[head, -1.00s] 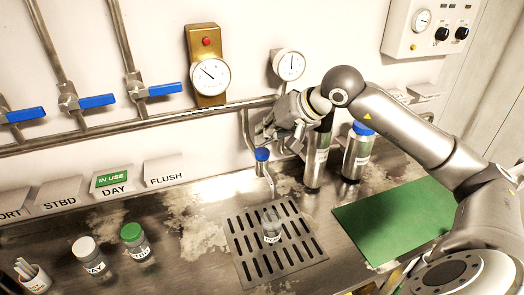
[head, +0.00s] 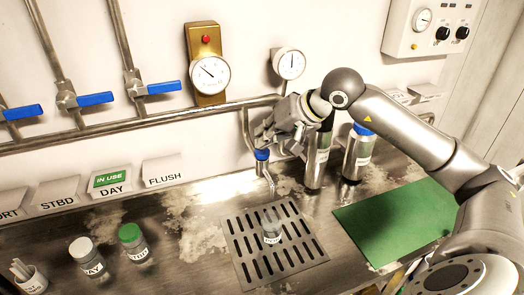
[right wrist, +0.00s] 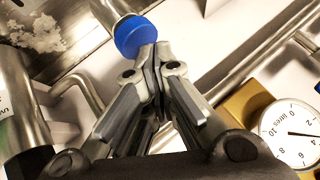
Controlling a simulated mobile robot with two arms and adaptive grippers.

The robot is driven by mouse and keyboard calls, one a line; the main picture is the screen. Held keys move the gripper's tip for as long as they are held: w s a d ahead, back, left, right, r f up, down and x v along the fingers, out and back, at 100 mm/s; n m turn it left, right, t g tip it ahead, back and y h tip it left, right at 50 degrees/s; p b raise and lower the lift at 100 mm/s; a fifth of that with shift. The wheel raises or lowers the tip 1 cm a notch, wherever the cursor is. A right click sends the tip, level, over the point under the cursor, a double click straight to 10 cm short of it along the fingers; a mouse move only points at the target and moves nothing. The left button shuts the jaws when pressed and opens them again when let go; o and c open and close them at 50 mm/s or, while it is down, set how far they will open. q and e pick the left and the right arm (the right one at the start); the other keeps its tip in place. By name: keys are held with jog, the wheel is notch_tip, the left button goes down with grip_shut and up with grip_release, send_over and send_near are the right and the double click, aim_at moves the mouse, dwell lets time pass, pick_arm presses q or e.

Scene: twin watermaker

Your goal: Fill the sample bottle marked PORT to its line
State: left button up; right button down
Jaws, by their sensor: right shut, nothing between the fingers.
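A clear, uncapped sample bottle (head: 271,228) stands upright on the slotted drain grate (head: 240,262). Its label seems to read PORT, but it is small. I cannot make out its line or any water level. The sample tap has a blue knob (head: 262,155) and a spout coming down behind the bottle. My right gripper (head: 264,142) is shut and empty just above the knob. In the right wrist view, its closed fingertips (right wrist: 152,48) are right beside the blue knob (right wrist: 134,36); I cannot tell whether they touch. My left gripper is out of view.
A white-capped bottle (head: 86,260) and a green-capped bottle (head: 133,243) stand at the left. Two steel cylinders, one dark-topped (head: 317,160) and one blue-capped (head: 358,153), stand right of the tap. Blue-handled valves (head: 96,99) line the wall pipe. A green mat (head: 395,225) lies clear.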

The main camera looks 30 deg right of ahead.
jog(key=shift+f+b, duration=0.45)
jog(key=shift+f, duration=0.05)
dwell(1.2)
dwell(4.9)
jog(key=shift+r+p, duration=0.7)
jog(key=shift+r, duration=0.3)
notch_tip(320, 180, up, 5)
jog(key=p, duration=0.4)
